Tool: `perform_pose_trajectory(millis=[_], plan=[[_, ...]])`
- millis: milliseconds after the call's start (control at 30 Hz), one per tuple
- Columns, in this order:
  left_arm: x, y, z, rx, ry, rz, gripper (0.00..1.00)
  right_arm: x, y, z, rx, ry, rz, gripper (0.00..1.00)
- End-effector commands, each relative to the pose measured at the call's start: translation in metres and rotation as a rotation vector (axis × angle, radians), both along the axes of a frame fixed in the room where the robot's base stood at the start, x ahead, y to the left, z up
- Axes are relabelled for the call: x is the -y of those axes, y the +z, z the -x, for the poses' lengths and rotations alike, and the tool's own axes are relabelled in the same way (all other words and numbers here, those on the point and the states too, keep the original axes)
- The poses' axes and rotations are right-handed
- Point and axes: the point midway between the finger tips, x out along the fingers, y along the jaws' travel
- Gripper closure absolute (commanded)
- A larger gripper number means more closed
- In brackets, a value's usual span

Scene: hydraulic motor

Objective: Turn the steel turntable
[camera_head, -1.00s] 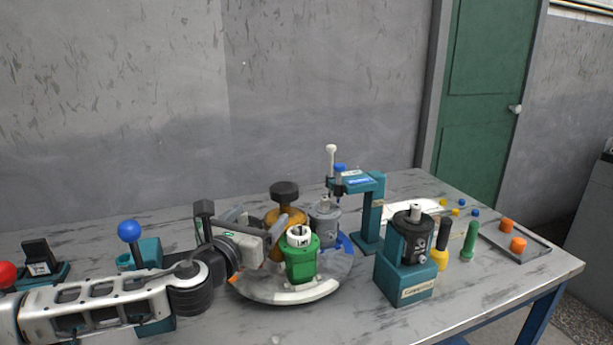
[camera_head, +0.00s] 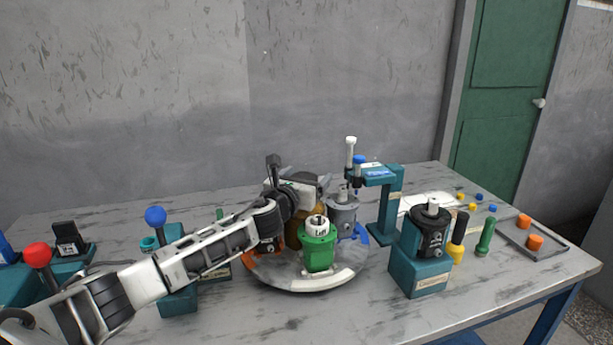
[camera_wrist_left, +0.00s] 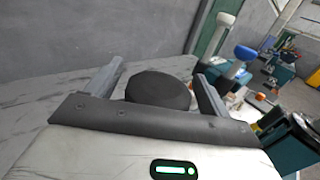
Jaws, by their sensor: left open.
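The round steel turntable (camera_head: 308,284) sits on the table and carries a green holder (camera_head: 319,250) with a white-topped part, a grey cylindrical part (camera_head: 343,214) and a golden-brown piece (camera_head: 300,228) partly covered by my arm. My left gripper (camera_head: 312,182) is over the back of the turntable, above the golden-brown piece. The left wrist view shows the round black knob (camera_wrist_left: 158,90) between its two open, spread fingers. Whether either finger touches the knob I cannot tell. My right gripper is not in view.
A teal press frame (camera_head: 390,205) stands right of the turntable, near a teal block (camera_head: 418,273) with a black motor. Blue-knobbed (camera_head: 156,216) and red-knobbed (camera_head: 38,255) levers stand at left.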

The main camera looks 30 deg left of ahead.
Motion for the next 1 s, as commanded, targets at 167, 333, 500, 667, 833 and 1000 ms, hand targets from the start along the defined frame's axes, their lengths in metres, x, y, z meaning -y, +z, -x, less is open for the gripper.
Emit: perform_pose_trajectory(millis=[167,333,500,667,833,1000], plan=[[-0.0007,-0.0002,-0.0038,-0.001,0.0,-0.001,0.19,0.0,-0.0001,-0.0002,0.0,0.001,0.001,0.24],[-0.0007,-0.0001,-0.0036,0.0,0.0,-0.001,0.19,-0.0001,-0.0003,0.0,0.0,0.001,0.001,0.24],[-0.0008,-0.0001,-0.0034,0.0,0.001,-0.001,0.66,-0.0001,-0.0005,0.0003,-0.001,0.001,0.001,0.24],[-0.0008,0.0,-0.0033,0.0,-0.001,-0.001,0.82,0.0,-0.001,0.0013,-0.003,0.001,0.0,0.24],[-0.0007,0.0003,-0.0036,0.001,-0.016,-0.001,0.82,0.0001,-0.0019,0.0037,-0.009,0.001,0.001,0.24],[-0.0009,0.001,-0.0039,0.002,-0.055,-0.002,0.82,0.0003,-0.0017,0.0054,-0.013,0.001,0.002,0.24]])
